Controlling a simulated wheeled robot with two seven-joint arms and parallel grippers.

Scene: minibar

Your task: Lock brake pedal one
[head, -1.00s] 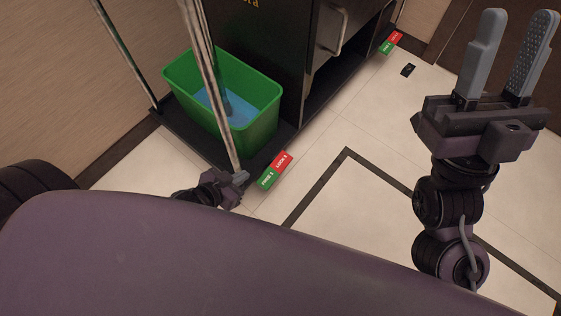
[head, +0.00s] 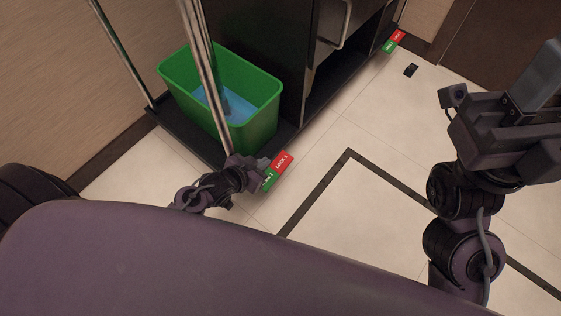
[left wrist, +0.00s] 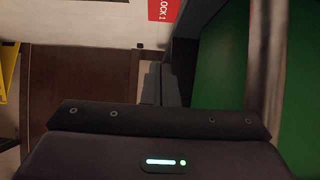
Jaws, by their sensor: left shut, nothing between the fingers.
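The red LOCK 1 half (head: 283,161) of pedal one sits at the near lower edge of the cart, beside its green half (head: 268,182), which my left gripper partly covers. My left gripper (head: 262,163) is shut and empty, low down, with its tips close by the red half. I cannot tell if they touch it. In the left wrist view the shut fingers (left wrist: 158,84) point up the picture, below and beside the red label (left wrist: 163,10). My right gripper (head: 535,85) is raised at the right, seen edge-on, so its opening is unclear.
A green bin (head: 250,128) with blue inside stands on the dark cart base (head: 185,140). A metal pole (head: 207,75) rises near my left gripper. A second red and green pedal (head: 393,42) is at the cart's far end. Open tiled floor (head: 370,210) lies right of the cart.

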